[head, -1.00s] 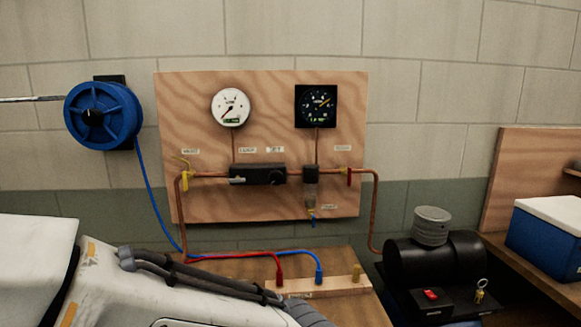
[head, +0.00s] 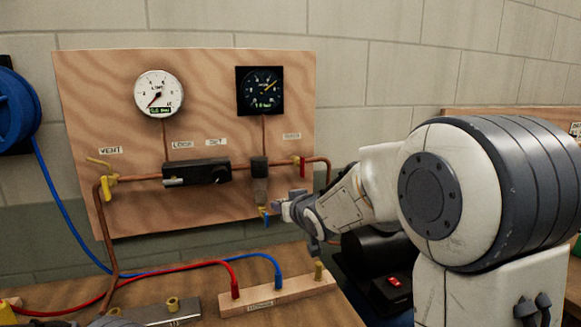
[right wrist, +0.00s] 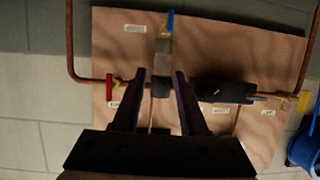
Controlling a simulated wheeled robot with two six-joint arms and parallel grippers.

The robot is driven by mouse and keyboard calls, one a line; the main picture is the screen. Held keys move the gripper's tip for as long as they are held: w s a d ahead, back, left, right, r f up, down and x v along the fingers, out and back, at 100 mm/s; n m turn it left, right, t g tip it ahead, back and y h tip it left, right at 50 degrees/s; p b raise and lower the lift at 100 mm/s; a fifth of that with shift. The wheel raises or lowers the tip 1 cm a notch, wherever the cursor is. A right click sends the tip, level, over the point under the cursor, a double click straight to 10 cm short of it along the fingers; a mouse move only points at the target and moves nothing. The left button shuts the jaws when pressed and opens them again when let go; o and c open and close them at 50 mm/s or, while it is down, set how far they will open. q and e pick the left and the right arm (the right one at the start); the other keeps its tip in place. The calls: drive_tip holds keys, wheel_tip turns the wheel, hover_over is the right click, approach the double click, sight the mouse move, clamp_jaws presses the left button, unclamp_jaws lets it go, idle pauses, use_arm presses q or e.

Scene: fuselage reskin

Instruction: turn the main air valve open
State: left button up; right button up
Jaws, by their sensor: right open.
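The valve with the red handle (head: 302,166), which I take for the main air valve, is on the copper pipe near the right edge of the wooden panel (head: 215,75). Its handle hangs down, across the pipe. My right gripper (head: 281,208) is below it, in front of the panel's lower right part, open and empty. In the right wrist view, which looks upside down, the red handle (right wrist: 109,87) is left of the open fingers (right wrist: 160,75), apart from them. The filter with a blue tip (right wrist: 171,22) lies beyond the gap between the fingers.
The panel carries a white gauge (head: 159,93), a black gauge (head: 260,91), a black regulator (head: 197,172) and a yellow vent valve (head: 109,182). Red and blue hoses run to a block (head: 277,295) on the bench. A black compressor (head: 370,257) stands behind my right arm.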

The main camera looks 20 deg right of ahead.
sight(303, 163)
drive_tip(key=w+d+r+t, duration=0.2)
drive_tip(key=d+r, duration=0.1)
drive_tip(key=d, duration=0.2)
drive_tip(key=w+d+r+t, duration=0.2)
drive_tip(key=w+d+r, duration=0.1)
drive_tip(key=d, duration=0.2)
drive_tip(key=w+p, duration=0.1)
drive_tip(key=w, duration=0.4)
drive_tip(key=w+p, duration=0.1)
drive_tip(key=w, duration=0.3)
drive_tip(key=shift+w+a+f+p, duration=0.15)
drive_tip(key=shift+w+a+p, duration=0.05)
drive_tip(key=shift+w+p, duration=0.2)
clamp_jaws()
